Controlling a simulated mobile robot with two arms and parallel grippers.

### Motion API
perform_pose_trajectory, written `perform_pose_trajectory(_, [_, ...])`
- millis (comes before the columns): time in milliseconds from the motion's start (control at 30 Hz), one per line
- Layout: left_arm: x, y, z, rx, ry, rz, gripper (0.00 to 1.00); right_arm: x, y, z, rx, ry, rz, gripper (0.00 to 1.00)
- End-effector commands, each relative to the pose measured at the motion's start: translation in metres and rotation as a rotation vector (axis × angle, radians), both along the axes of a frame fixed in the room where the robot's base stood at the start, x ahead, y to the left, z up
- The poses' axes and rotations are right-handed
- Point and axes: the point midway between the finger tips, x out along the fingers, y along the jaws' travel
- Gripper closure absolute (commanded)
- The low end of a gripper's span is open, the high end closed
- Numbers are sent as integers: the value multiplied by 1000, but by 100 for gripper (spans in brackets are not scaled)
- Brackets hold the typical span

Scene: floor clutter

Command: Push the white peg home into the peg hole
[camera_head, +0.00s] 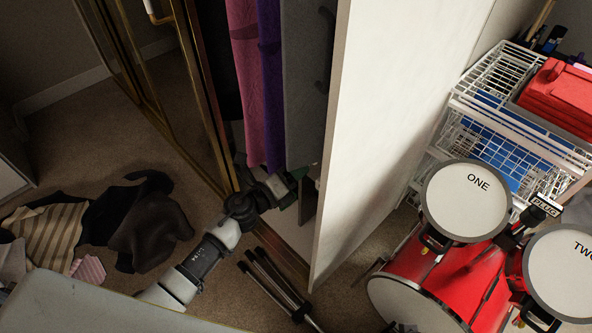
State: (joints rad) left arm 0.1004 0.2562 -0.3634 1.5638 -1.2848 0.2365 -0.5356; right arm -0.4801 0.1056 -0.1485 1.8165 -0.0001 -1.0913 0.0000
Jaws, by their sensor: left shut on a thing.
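My left arm comes in from the lower left, and its gripper (291,182) reaches into the opening of the closet, low down below the hanging clothes. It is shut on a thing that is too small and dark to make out. I cannot pick out the white peg or the peg hole; both may be hidden inside the dim closet or behind the gripper. My right gripper does not show.
A tall white panel (385,110) stands just right of the gripper. Pink and purple clothes (245,80) hang above it. Dark clothes (150,225) lie on the carpet at left. A red drum kit (435,270) and white wire baskets (490,130) crowd the right.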

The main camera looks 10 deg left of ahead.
Motion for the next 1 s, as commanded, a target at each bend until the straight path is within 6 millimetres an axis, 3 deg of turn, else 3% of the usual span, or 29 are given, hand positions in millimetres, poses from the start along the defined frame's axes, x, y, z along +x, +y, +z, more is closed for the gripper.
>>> perform_pose_trajectory(1000, [12, -8, 0, -1, 0, 1, 95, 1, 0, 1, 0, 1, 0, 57])
